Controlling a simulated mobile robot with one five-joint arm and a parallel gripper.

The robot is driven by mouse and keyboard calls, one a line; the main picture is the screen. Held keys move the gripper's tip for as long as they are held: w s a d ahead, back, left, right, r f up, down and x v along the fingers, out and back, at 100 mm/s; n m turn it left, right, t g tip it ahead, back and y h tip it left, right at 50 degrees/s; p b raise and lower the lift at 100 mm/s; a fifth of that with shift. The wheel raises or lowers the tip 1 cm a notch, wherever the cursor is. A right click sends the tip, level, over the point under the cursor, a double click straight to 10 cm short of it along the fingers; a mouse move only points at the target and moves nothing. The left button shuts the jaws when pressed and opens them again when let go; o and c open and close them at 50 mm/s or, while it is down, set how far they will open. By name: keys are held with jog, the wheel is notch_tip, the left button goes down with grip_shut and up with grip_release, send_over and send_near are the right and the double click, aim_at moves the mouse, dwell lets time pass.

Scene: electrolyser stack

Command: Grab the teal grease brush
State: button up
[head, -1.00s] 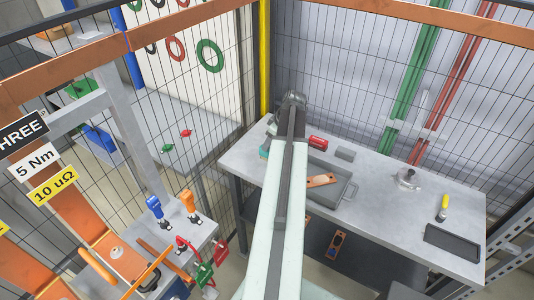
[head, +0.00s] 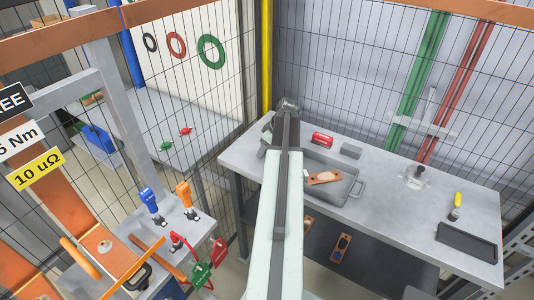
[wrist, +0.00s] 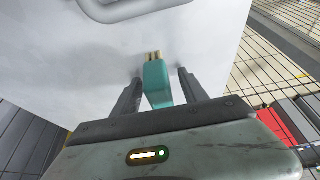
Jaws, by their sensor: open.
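The teal grease brush (wrist: 157,80) shows in the wrist view, with a teal body and pale bristles at its upper end. It is over the pale grey bench top. My gripper (wrist: 159,84) is open, with one dark finger on each side of the brush. A gap shows between the brush and each finger. The brush's lower end runs down toward the gripper's palm. In the head view my arm covers the bench's left end, and I cannot make out the brush there.
The grey bench (head: 400,200) carries a tray (head: 345,190) with an orange-brown piece, a red cylinder (head: 322,139), a yellow-handled tool (head: 457,202) and a dark tray (head: 467,242). Mesh fencing stands behind. A stand with blue and orange-handled tools (head: 185,193) is at left.

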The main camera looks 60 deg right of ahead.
jog(key=shift+r, duration=0.1)
grip_shut()
